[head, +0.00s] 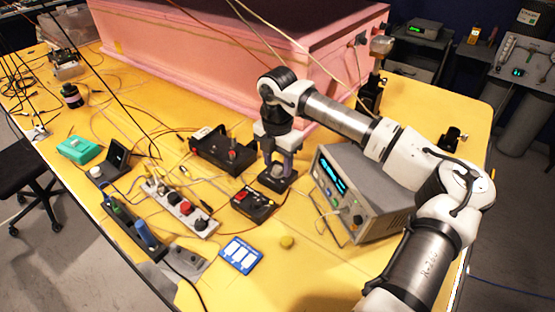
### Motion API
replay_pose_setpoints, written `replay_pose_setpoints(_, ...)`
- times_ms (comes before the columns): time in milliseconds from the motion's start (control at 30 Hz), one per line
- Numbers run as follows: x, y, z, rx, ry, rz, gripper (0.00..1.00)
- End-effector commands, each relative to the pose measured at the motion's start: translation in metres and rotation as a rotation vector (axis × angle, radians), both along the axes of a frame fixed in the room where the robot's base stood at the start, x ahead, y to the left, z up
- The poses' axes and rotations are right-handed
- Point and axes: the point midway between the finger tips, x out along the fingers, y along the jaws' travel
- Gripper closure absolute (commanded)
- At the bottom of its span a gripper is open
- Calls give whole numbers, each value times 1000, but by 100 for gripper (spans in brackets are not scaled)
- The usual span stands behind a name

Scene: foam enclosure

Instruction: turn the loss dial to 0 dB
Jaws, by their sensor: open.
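My arm reaches in from the right and bends down at the middle of the table. My gripper (278,165) points down with its jaws open. It is right over a small dark block with a round grey top (278,173), which may be a dial. Whether the fingers touch it or are around it I cannot tell. A grey strip with several knobs (183,208) lies to the left, with a black knob (201,225) at its near end. No label or dB scale is readable, so which knob is the loss dial is unclear.
A grey instrument with a lit screen (365,195) stands close right of my gripper. The pink foam enclosure (220,60) is behind. Loose cables cross the yellow table.

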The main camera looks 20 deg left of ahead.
Motion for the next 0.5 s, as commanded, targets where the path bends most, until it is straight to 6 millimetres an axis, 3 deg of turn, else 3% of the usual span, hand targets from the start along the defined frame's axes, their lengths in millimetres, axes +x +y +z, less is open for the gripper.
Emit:
replay_pose_setpoints(400,0,0,-9,0,-1,1,53)
replay_pose_setpoints(500,0,0,-9,0,0,1,67)
